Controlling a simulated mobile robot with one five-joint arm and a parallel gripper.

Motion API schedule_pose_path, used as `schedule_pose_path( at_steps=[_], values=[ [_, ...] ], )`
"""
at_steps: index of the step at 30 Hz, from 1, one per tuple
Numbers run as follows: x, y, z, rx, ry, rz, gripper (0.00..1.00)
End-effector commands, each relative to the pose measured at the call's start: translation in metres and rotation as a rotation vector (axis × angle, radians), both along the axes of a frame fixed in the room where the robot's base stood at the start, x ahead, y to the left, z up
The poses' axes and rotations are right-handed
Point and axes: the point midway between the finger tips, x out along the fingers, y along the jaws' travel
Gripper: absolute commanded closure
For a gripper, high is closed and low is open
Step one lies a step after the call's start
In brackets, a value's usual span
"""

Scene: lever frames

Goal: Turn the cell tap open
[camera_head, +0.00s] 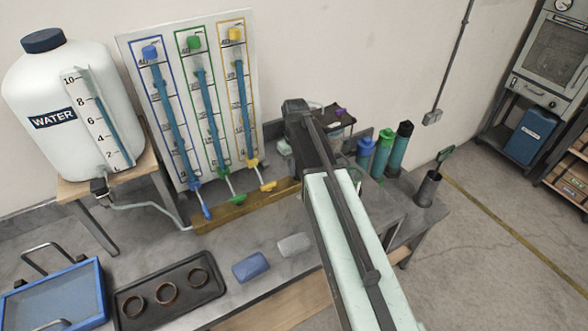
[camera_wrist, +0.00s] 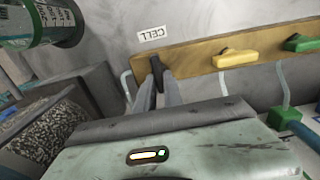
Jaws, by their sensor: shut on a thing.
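The cell tap (camera_wrist: 156,70) is a dark lever on a wooden rail (camera_wrist: 195,50), just below a CELL label (camera_wrist: 152,34) in the wrist view. My gripper (camera_wrist: 158,87) is shut on this lever, with one grey finger on each side of it. The lever's lower part is hidden between the fingers. In the head view my arm covers the cell tap and my gripper.
A yellow tap (camera_wrist: 235,58) and a green tap (camera_wrist: 302,43) share the rail. A blue tap (camera_head: 205,211) also shows in the head view. A water tank (camera_head: 60,100) stands at left. Capped cylinders (camera_head: 383,150) stand right of my arm.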

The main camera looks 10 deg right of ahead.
Motion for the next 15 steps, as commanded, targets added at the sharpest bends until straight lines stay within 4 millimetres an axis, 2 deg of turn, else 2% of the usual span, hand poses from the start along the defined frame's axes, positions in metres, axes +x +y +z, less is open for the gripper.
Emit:
schedule_pose_path(
  at_steps=[13, 15],
  values=[
    [0.0027, 0.0012, 0.0007, 0.0, -0.007, 0.012, 1.0],
    [0.0027, 0.0013, 0.0007, 0.001, -0.008, 0.012, 0.74]
  ],
)
